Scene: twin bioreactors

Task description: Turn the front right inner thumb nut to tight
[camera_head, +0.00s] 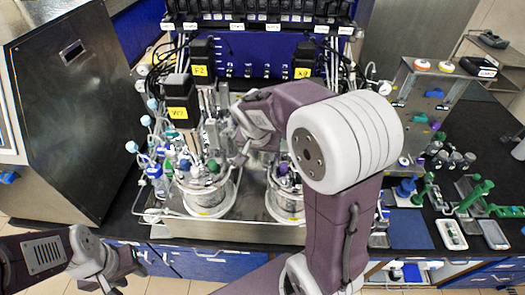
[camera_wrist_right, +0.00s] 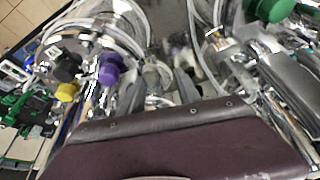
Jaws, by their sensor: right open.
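Two glass vessels with metal head plates stand in a metal tray, the left vessel (camera_head: 207,197) and the right vessel (camera_head: 285,203). My right arm hides much of the right vessel's top. I cannot single out the front right inner thumb nut; a greyish knob (camera_wrist_right: 157,76) beside a purple cap (camera_wrist_right: 112,68) shows in the right wrist view, but I cannot tell if it is a thumb nut. My right gripper (camera_head: 239,150) is open among the fittings between the vessels. My left gripper (camera_head: 112,286) is low at the left, away from the vessels, its fingertips unclear.
Tubes and blue-capped fittings (camera_head: 150,150) crowd the left side. Black motors with yellow labels (camera_head: 178,112) rise behind the vessels. A steel cabinet (camera_head: 60,120) bounds the left. Green parts (camera_head: 475,195), a blue mat (camera_head: 409,229) and small trays lie on the right bench.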

